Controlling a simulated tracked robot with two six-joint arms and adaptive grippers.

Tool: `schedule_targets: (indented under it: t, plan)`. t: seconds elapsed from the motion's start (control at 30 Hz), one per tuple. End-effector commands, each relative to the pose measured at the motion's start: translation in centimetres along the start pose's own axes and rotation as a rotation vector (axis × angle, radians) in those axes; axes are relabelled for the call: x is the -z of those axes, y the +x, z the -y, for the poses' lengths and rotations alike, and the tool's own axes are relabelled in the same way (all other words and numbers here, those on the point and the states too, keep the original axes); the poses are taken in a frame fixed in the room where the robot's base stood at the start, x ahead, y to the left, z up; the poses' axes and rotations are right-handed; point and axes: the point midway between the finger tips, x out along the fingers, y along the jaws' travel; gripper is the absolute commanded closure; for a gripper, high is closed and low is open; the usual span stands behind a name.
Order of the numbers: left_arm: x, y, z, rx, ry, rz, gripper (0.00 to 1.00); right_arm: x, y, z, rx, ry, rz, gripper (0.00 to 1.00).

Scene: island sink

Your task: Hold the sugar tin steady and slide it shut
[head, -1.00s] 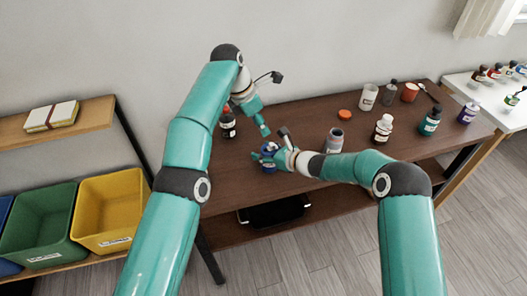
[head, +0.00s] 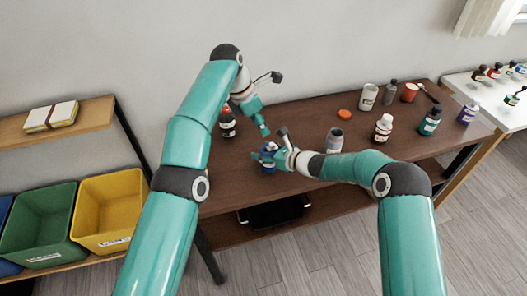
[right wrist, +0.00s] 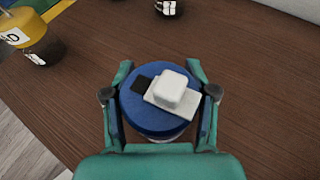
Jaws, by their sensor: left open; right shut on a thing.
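The sugar tin (right wrist: 152,118) is round and blue. On its top in the right wrist view are a white slider with a raised knob (right wrist: 171,88) and, beside it, a small dark square patch (right wrist: 142,83) that looks like an uncovered opening. In the head view the tin (head: 268,166) stands near the table's front edge, partly hidden by my right gripper. My right gripper (head: 268,156) is shut on the tin, with one finger on each side in the right wrist view (right wrist: 160,110). My left gripper (head: 266,132) is open just above and behind the tin, apart from it.
The brown table (head: 300,117) bears a dark bottle (head: 228,127) behind my left arm, a grey jar (head: 334,143), a white bottle (head: 383,128), a red-orange disc (head: 344,114) and several other containers to the right. Bins, including a yellow one (head: 105,205), stand at the left.

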Motion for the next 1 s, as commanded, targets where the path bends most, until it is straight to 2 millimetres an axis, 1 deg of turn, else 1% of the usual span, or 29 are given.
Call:
schedule_targets:
  t: [0.03,0.1,0.33,0.47,0.57,0.67,0.9,1.0]
  plan:
    - [0.0,0.0,0.0,0.000,0.000,0.000,0.60,0.0,0.0,0.0,0.000,0.000,0.001,0.82]
    - [0.0,-0.2,0.0,0.000,0.001,0.002,0.71,0.0,0.0,0.0,0.000,0.000,0.001,0.82]
    - [0.6,-2.5,-0.3,0.016,0.035,0.039,0.71,0.0,0.0,0.0,0.000,0.000,0.001,0.82]
    - [0.6,-1.9,-0.2,0.020,0.041,0.042,0.71,0.0,0.0,0.0,0.000,0.000,0.001,0.82]
    - [0.5,-0.9,-0.2,0.021,0.041,0.041,0.71,0.0,0.0,0.0,0.000,0.000,0.001,0.82]
    - [0.5,0.7,-0.1,0.022,0.041,0.040,0.71,0.0,0.0,0.0,0.000,0.000,0.001,0.82]
    - [0.3,5.4,0.0,0.022,0.041,0.040,0.71,0.0,0.0,0.0,0.000,0.000,0.001,0.82]
    - [0.2,7.0,0.0,0.020,0.041,0.041,0.71,0.0,0.0,0.0,0.000,0.000,0.001,0.82]
